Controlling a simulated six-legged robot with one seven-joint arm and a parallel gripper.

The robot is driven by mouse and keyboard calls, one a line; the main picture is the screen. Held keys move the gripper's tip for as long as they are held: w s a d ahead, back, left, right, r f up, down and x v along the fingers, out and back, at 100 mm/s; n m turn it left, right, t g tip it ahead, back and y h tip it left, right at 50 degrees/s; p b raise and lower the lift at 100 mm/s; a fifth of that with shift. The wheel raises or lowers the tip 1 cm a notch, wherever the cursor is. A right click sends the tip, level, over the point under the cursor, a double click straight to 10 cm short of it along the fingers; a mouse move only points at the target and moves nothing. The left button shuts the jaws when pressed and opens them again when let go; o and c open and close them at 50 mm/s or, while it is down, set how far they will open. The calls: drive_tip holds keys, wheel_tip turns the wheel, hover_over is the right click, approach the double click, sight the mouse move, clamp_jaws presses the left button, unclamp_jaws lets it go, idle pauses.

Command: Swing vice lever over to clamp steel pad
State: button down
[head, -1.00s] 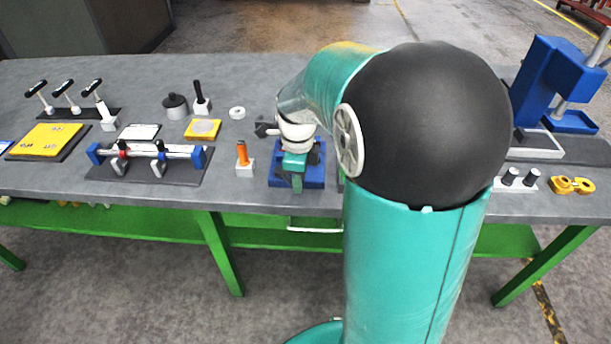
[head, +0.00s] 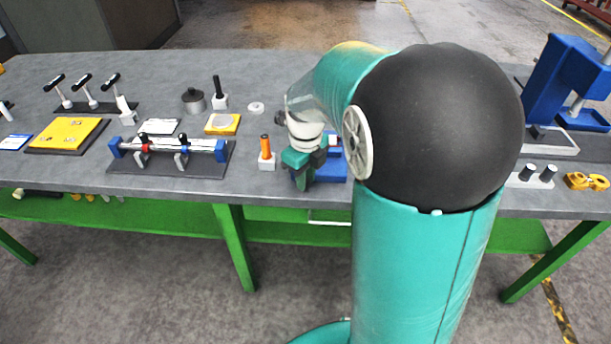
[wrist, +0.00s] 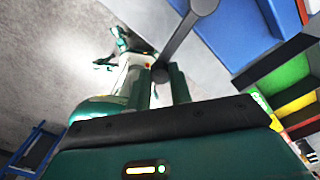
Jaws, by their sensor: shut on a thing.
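The vice shows by its blue base (head: 331,171) near the front edge of the bench, partly covered by my arm and gripper. My gripper (head: 301,178) is at the left side of this base, pointing down. In the wrist view my gripper (wrist: 160,88) is shut on the end of the vice lever (wrist: 181,42), a dark grey bar. The bar slants up and right from the fingers to a rounded pivot end at the top edge. A blue surface lies to its right. I cannot make out the steel pad in either view.
An orange-handled tool (head: 265,148) in a white block stands close left of my gripper. Further left is a clamp rail (head: 170,148) on a dark board. A blue press (head: 560,80) stands at the right. Bare bench lies behind the vice.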

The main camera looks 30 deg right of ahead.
drive_tip(key=shift+a, duration=0.1)
drive_tip(key=c, duration=1.3)
unclamp_jaws()
drive_tip(key=shift+o, duration=0.2)
drive_tip(key=shift+r, duration=0.1)
wheel_tip(320, 180, up, 14)
